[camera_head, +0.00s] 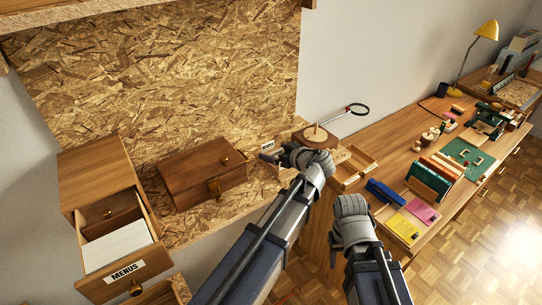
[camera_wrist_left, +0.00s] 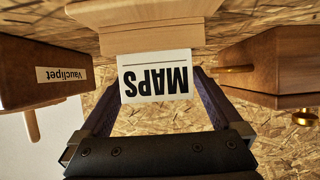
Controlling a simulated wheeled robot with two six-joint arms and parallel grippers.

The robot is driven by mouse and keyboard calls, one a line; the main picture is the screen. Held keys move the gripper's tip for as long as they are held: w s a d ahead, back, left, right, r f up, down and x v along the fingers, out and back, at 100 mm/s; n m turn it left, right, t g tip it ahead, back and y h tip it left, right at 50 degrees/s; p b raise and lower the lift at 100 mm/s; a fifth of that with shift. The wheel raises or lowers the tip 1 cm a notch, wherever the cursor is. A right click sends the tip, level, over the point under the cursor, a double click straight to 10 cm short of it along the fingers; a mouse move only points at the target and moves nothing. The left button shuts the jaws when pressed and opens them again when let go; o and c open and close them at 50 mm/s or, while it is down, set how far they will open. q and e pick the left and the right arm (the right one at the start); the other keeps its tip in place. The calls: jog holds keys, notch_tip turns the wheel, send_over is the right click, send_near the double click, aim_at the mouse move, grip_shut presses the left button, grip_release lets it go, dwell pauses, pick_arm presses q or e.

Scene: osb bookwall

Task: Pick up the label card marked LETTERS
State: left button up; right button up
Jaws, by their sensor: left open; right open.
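A white card (camera_wrist_left: 155,77) printed MAPS, upside down in the left wrist view, stands in a pale wooden holder (camera_wrist_left: 150,38). It shows small in the head view (camera_head: 267,145), by the foot of the chipboard wall. My left gripper (camera_head: 268,156) is open in front of it; in the left wrist view its two fingers (camera_wrist_left: 157,88) are spread at either side of the card's lower part. I cannot tell whether they touch it. No card that reads LETTERS can be made out. My right arm's wrist shows right of centre; its gripper fingers are hidden.
A wooden box (camera_head: 202,172) with brass knobs lies left of my left gripper. An open drawer marked MENUS (camera_head: 124,271) is at lower left. The desk (camera_head: 390,150) holds a tray, books and a lamp.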

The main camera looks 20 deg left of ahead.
pick_arm(q)
jog(key=shift+s+d+r, duration=0.1)
jog(key=shift+d, duration=0.05)
jog(key=shift+c, duration=0.2)
jog(key=c, duration=1.4)
jog(key=shift+o, duration=0.2)
jog(key=shift+r, duration=0.1)
pick_arm(e)
jog(key=shift+d+r, duration=0.1)
jog(key=shift+r, duration=0.1)
